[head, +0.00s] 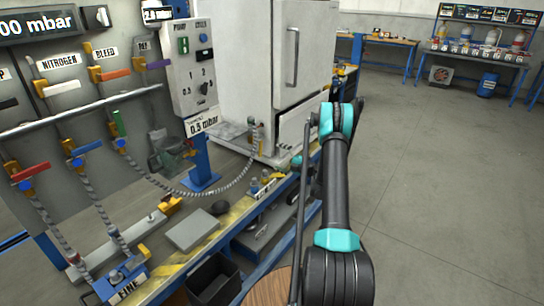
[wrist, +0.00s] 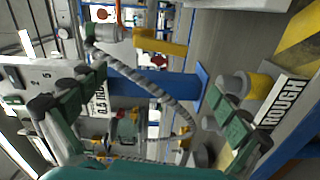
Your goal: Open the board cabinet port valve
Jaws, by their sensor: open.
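In the head view the board (head: 70,120) at left carries several lever valves. A valve with an upright green lever (head: 117,123) has a ribbed hose (head: 205,196) running from it to a fitting (head: 255,132) by the white cabinet (head: 270,60). I cannot read a label naming the cabinet port valve. Valves with blue (head: 86,147) and red (head: 30,171) levers stand left of the green one, levers sideways. In the wrist view my gripper (wrist: 160,82) is open and empty; the hose (wrist: 145,82) and a yellow handle (wrist: 160,46) lie beyond its fingers.
A control box (head: 192,65) and a blue post (head: 202,160) stand between board and cabinet. The ROUGH label (wrist: 284,101) and a yellow-based fitting (wrist: 250,85) are near the right finger in the wrist view. The floor (head: 430,180) at right is clear.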

